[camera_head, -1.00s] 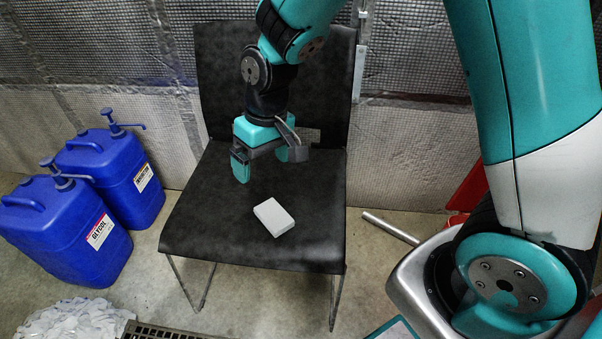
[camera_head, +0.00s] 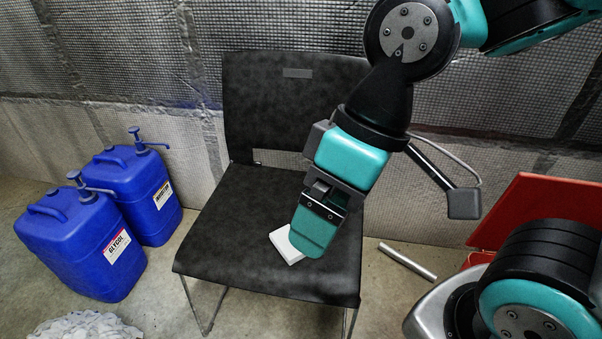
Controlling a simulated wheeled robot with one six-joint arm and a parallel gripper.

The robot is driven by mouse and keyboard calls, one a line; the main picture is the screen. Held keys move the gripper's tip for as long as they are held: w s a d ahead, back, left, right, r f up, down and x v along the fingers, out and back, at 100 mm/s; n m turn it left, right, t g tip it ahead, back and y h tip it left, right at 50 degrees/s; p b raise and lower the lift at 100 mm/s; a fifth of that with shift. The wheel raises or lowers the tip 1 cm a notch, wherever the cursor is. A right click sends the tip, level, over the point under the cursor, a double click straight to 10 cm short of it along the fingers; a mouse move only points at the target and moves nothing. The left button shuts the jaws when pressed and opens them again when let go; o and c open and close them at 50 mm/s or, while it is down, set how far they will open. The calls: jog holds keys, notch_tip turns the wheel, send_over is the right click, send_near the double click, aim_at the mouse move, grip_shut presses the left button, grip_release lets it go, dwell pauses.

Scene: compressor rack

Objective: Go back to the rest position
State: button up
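My gripper (camera_head: 318,228) hangs in front of the black chair, pointing down, and looks closer to the camera than the seat. I see it edge-on, with one teal finger in front, so the gap between the fingers is hidden. A white box (camera_head: 284,246) lies on the black chair seat (camera_head: 225,240), partly covered by that finger. I cannot tell whether the gripper touches the box, but the box appears to rest on the seat.
Two blue jugs with pump tops, one labelled glycol (camera_head: 75,245) and one behind it (camera_head: 138,195), stand left of the chair. A metal tube (camera_head: 407,262) lies on the floor at right. A red open case (camera_head: 530,215) is at far right. A white pile (camera_head: 85,327) is at bottom left.

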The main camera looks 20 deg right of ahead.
notch_tip(320, 180, up, 23)
jog(key=p, duration=2.3)
jog(key=shift+r, duration=0.2)
